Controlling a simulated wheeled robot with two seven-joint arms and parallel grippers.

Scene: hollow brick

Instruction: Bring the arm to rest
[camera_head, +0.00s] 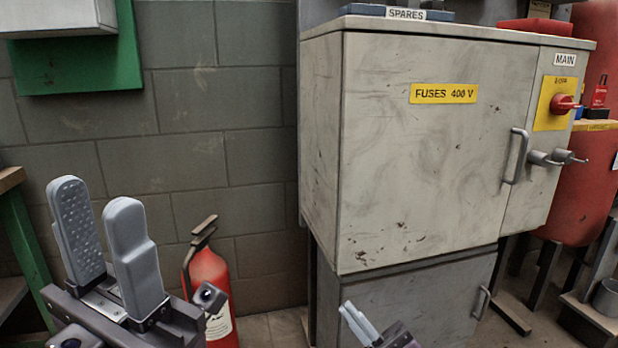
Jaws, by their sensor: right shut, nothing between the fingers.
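My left gripper (95,205) is large in the lower left, fingers pointing up. Its two grey pads stand apart with an empty gap between them, so it is open. The wall and a red fire extinguisher (207,270) are behind it. My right gripper (350,314) is small at the bottom middle, in front of the cabinet's lower part. Its two pale fingers lie together, shut and empty. The rest of both arms is mostly out of view.
A grey fuse cabinet (425,160) fills the middle and right, with a door handle (515,156) and a red rotary switch (563,104) on yellow. A "SPARES" box (398,13) sits on top. A green-framed bench (25,250) is at the left edge. A red tank (590,190) stands right.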

